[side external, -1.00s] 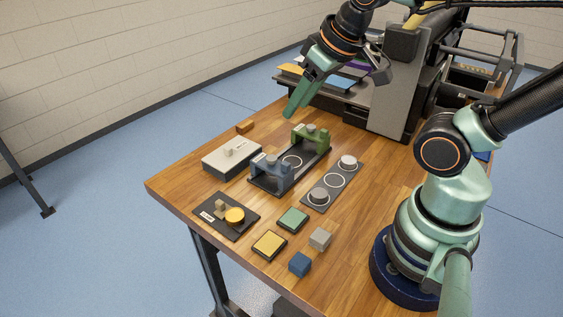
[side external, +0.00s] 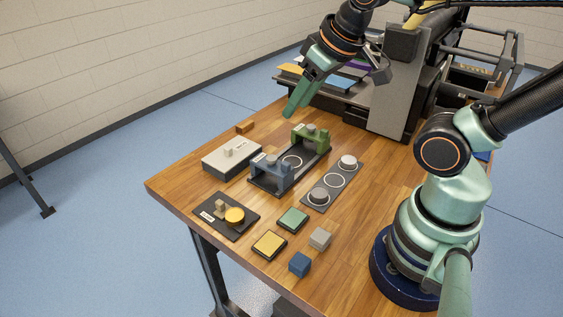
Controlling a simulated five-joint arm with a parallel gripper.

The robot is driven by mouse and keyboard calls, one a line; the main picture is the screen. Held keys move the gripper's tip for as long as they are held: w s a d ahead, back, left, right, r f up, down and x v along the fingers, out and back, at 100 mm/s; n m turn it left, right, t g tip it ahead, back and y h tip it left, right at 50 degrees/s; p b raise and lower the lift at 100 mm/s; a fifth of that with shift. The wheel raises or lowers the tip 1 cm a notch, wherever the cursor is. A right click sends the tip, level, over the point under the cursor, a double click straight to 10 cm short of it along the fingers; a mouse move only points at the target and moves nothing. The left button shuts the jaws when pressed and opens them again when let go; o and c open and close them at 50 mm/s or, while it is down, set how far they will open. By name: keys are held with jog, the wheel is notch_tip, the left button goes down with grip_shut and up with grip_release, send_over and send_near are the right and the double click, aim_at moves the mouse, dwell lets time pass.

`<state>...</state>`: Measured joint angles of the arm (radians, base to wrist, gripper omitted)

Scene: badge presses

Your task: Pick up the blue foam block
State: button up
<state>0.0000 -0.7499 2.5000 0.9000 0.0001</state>
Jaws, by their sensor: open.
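The blue foam block (side external: 299,264) is a small cube on the wooden table, near its front edge in the side external view. It stands apart from the things around it. My gripper (side external: 290,111) is green, open and empty. It hangs above the far part of the table, well away from the blue block. The gap between its fingers is hard to see from this side. Nothing covers the blue block.
Close to the blue block are a grey block (side external: 320,238), a yellow pad (side external: 269,245) and a green pad (side external: 292,219). Behind them are a dark plate with round discs (side external: 334,181), the badge presses (side external: 271,173) and a white box (side external: 231,156). A black tray (side external: 212,214) lies left.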

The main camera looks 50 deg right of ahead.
jog(key=o, duration=0.5)
jog(key=n+g+h, duration=0.1)
jog(key=n+g, duration=0.6)
jog(key=n, duration=1)
send_over(300, 259)
jog(key=f, duration=1.9)
jog(key=shift+w+d, duration=0.1)
jog(key=shift+w, duration=0.3)
jog(key=shift+s+f, duration=0.2)
jog(key=shift+f, duration=1.15)
jog(key=shift+s+f, duration=0.15)
jog(key=shift+f, duration=1.15)
